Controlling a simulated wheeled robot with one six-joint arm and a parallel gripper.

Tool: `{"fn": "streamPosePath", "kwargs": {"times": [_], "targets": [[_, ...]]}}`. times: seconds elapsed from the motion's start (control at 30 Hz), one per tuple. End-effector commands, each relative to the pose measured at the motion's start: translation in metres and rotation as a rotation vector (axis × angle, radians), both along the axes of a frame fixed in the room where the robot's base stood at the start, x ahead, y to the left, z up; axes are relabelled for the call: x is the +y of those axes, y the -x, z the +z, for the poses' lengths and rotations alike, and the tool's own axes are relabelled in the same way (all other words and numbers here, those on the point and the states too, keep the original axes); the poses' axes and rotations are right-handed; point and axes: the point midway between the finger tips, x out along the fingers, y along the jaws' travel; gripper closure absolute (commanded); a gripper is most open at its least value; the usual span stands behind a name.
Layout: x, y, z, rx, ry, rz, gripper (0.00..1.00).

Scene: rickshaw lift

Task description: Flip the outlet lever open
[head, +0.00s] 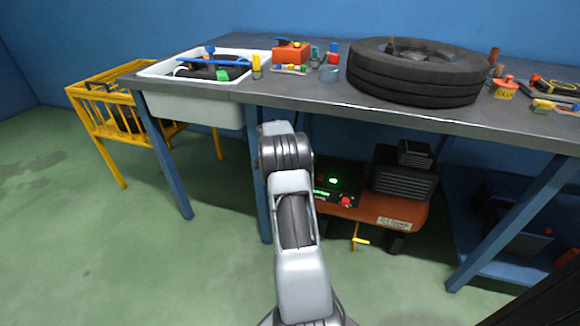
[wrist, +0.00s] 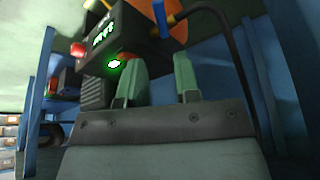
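A small yellow lever (head: 360,241) shows in the head view. It sits low at the front of the orange compressor unit (head: 395,210) under the workbench. In the wrist view a yellow-orange part (wrist: 180,12) shows at the top edge, beyond the fingers; I cannot tell whether it is the lever. My gripper (wrist: 160,78) is open, with a clear gap between its two green fingers and nothing in it. The fingers point toward the unit's dark control panel (wrist: 122,38). In the head view my gripper is hidden behind my arm.
The workbench (head: 310,95) stands above the unit, with blue legs (head: 515,225) on either side. A tire (head: 415,75) and a white sink (head: 190,105) are on it. A yellow rack (head: 110,125) stands at left. The green floor in front is clear. A dark hose (wrist: 232,40) curves beside the fingers.

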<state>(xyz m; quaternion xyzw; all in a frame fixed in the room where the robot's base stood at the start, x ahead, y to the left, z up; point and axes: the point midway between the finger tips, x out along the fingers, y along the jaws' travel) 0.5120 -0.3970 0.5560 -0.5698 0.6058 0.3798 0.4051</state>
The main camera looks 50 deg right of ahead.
Motion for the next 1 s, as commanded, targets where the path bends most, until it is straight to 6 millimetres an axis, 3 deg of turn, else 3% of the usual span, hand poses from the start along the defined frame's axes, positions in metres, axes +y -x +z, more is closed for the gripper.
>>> {"fn": "streamPosePath", "kwargs": {"times": [0.2, 0.57, 0.8, 0.93, 1.0], "targets": [[0.008, 0.000, 0.019, 0.001, -0.001, 0.001, 0.70], [0.009, 0.000, 0.021, 0.001, -0.001, 0.000, 0.70], [0.013, 0.002, 0.017, 0.034, -0.016, 0.065, 0.91], [0.033, 0.013, 0.008, 0.112, -0.074, 0.232, 1.00], [0.063, 0.025, 0.008, 0.170, -0.131, 0.391, 1.00]]}}
